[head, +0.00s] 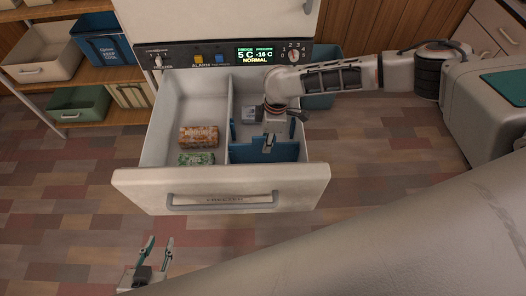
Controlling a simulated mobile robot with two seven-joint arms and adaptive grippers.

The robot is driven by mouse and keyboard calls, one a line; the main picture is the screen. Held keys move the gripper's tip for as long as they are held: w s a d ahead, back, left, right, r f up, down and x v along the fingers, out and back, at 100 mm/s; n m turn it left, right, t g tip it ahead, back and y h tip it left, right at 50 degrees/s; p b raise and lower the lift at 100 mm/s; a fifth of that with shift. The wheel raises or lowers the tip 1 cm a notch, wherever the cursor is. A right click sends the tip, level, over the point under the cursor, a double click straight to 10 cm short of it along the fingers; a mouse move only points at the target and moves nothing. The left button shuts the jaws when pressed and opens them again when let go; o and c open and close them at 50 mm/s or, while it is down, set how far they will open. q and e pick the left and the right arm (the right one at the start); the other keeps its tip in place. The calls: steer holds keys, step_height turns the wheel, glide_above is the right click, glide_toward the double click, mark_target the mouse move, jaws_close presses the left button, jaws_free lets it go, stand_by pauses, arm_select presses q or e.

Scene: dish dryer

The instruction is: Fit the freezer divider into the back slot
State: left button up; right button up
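The blue freezer divider (252,154) stands across the right-hand side of the open freezer drawer (138,170), near its front. My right gripper (269,143) reaches down into the drawer from above. One fingertip overlaps the divider's top edge; the other finger is hidden, so I cannot tell whether it grips the divider. More blue (234,130) shows behind, beside the middle wall; I cannot tell what part it is. The back slot is not clear to see behind my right gripper. My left gripper (157,250) is open and empty, low in front of the drawer.
A brown food pack (199,137) and a green pack (197,159) lie in the drawer's left side. A small grey packet (248,115) lies at the right side's back. A control panel (225,56) is above. Shelves with bins stand left; the floor in front is clear.

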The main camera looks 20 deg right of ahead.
steer(key=shift+f, duration=0.45)
steer(key=f, duration=0.1)
steer(key=f+b, duration=0.1)
steer(key=f, duration=0.2)
steer(key=shift+w+a+f+b, duration=0.1)
steer(key=shift+w+a+b, duration=0.25)
steer(key=shift+a+b, duration=0.05)
steer(key=c, duration=0.6)
jaws_close()
